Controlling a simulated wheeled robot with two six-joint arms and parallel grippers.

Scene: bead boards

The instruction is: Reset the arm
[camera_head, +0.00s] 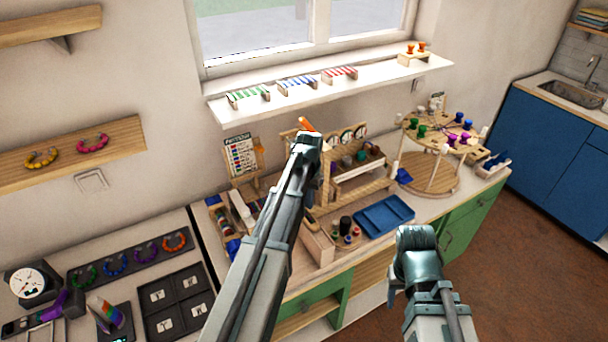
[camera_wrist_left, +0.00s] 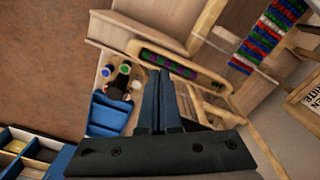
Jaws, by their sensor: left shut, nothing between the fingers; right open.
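My left arm (camera_head: 268,240) reaches up from the bottom of the head view over the workbench. Its gripper (camera_head: 307,145) is in front of the wooden rack (camera_head: 352,185). In the left wrist view the two fingers of the left gripper (camera_wrist_left: 158,92) lie together, shut, with nothing between them. My right gripper (camera_head: 416,243) is at the lower right of the head view, in front of the green cabinet. It is open; its fingertips are mostly hidden by its own wrist.
A blue tray (camera_head: 384,216) and a round two-tier wooden stand (camera_head: 430,172) with coloured pegs are on the bench. A window shelf (camera_head: 330,98) holds bead boards. A dark strip with coloured rings (camera_head: 128,262) lies at left. Floor (camera_head: 530,250) is free at right.

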